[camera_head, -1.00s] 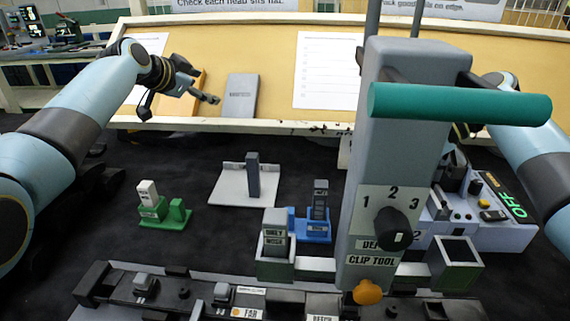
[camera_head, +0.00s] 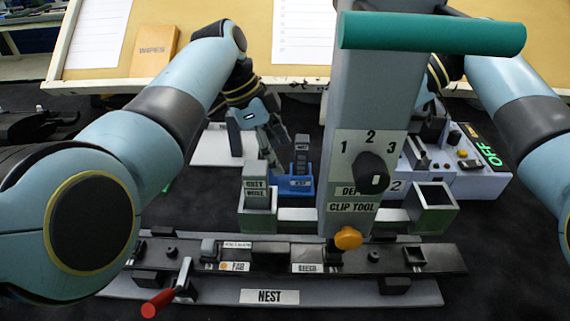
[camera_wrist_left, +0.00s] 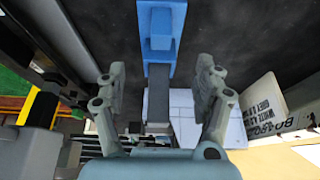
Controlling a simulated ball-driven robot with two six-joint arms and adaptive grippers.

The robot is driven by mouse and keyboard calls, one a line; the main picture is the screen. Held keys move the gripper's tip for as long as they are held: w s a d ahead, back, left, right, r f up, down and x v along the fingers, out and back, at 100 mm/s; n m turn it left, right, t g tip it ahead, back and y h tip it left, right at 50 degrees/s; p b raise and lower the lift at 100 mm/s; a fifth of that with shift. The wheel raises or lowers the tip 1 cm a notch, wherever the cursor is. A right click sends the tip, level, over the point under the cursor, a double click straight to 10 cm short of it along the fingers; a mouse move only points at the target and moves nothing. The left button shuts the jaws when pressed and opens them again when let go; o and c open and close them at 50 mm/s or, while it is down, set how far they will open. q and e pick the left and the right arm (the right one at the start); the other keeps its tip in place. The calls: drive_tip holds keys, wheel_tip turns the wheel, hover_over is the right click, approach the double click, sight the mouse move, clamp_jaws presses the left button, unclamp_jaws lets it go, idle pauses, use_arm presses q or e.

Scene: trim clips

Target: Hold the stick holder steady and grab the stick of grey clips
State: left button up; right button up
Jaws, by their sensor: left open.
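A blue stick holder (camera_head: 299,187) stands on the dark mat left of the clip tool, with a dark grey stick (camera_head: 302,150) upright in it. Its label is too small to read. My left gripper (camera_head: 262,145) is open, just left of and behind this stick. In the left wrist view the blue holder (camera_wrist_left: 160,42) shows ahead and the stick (camera_wrist_left: 157,106) lies between the spread fingers, with gaps on both sides. A pale grey base (camera_head: 212,147) is partly hidden behind my left gripper. My right gripper is mostly hidden behind the clip tool; its fingers cannot be made out.
The tall clip tool (camera_head: 357,200) with a green handle (camera_head: 430,33) stands right of the holder. A grey block in a green-sided cup (camera_head: 257,205) is close in front. The NEST fixture (camera_head: 270,297) has a red-handled lever (camera_head: 158,303). A control box (camera_head: 470,165) is at right.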

sight(288, 184)
use_arm(q)
drive_tip(key=x, duration=0.6)
drive_tip(key=shift+d, duration=0.1)
